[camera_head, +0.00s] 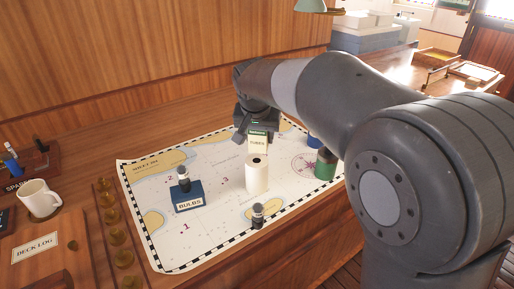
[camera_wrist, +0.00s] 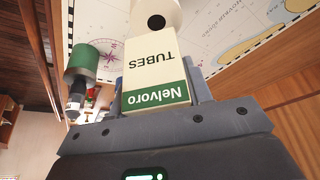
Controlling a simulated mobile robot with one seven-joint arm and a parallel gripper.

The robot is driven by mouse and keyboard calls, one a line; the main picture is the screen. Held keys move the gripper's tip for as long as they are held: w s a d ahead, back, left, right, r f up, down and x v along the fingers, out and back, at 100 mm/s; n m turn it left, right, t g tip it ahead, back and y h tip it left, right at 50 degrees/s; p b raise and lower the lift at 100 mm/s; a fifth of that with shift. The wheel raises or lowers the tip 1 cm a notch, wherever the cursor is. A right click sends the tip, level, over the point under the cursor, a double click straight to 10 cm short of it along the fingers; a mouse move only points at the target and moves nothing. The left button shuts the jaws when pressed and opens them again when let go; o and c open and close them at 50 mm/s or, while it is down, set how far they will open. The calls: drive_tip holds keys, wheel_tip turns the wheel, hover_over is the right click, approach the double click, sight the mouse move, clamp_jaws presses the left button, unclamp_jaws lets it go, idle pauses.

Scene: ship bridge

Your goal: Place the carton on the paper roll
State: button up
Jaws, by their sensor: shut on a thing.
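The carton (camera_head: 258,141) is cream with a green band and the words "Nelvoro" and "TUBES". My gripper (camera_wrist: 156,106) is shut on the carton (camera_wrist: 150,62), which shows large in the wrist view. In the head view my gripper (camera_head: 257,122) holds it just behind and above the paper roll. The paper roll (camera_head: 257,177) is a white upright cylinder with a dark hole in its top, standing on the chart. Part of the roll (camera_wrist: 158,14) shows at the top of the wrist view. I cannot tell whether carton and roll touch.
A blue "BULBS" box (camera_head: 188,198) with a dark-and-grey item on top stands left of the roll. A small dark-and-grey item (camera_head: 258,216) stands in front. A green cylinder (camera_head: 325,166) stands to the right, with a blue thing behind it. A mug (camera_head: 39,199) is far left.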

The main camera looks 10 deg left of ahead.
sight(257, 148)
drive_tip(key=shift+a+f, duration=0.3)
drive_tip(key=shift+f, duration=1.85)
drive_tip(key=shift+f, duration=0.1)
drive_tip(key=o, duration=1)
